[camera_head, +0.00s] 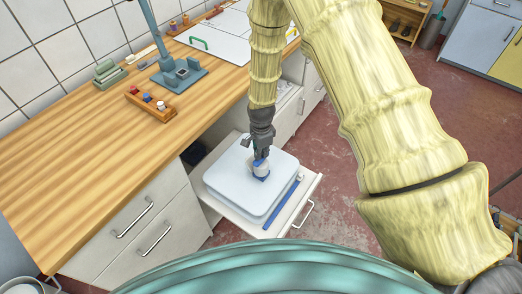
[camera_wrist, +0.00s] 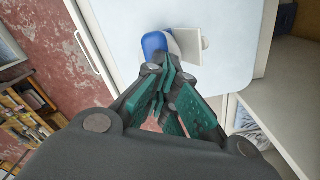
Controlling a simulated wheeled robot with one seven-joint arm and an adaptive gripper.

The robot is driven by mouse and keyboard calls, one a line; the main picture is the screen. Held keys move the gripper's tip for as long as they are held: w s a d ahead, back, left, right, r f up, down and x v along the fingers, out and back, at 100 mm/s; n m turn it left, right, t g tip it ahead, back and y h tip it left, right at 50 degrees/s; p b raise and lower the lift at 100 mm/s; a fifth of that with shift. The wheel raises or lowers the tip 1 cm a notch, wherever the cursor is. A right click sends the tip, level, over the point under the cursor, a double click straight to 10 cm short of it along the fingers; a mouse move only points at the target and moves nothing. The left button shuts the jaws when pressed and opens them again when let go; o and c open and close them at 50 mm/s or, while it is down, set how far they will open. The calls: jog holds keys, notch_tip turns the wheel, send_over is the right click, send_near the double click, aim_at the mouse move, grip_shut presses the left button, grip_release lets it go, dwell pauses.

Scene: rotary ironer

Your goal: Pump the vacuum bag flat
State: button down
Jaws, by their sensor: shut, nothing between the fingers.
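The vacuum bag (camera_head: 228,182) is a pale blue-white, cushion-like slab with rounded corners, lying in an open drawer; it fills much of the wrist view (camera_wrist: 232,25). A small blue and white pump (camera_head: 260,169) stands on top of it, right of its middle. In the wrist view the pump's blue part (camera_wrist: 153,43) and white part show just beyond my fingertips. My gripper (camera_head: 261,152) points down at the pump from above. Its green-padded fingers (camera_wrist: 165,72) are closed together with nothing between them. I cannot tell whether the fingertips touch the pump.
The open drawer (camera_head: 312,180) juts out from the wooden counter (camera_head: 90,140). A blue strip (camera_head: 281,205) lies in it beside the bag. A teal stand (camera_head: 180,75), a wooden block with knobs (camera_head: 150,105) and green blocks (camera_head: 108,74) sit on the counter. Red floor lies right of the drawer.

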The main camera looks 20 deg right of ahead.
jog(key=shift+r+p, duration=1.15)
jog(key=shift+r, duration=0.75)
jog(key=shift+f, duration=0.1)
jog(key=shift+f+b, duration=1.6)
jog(key=shift+f, duration=1.25)
jog(key=shift+r, duration=0.15)
jog(key=shift+r+p, duration=1.4)
jog(key=shift+r, duration=0.7)
jog(key=shift+f, duration=0.15)
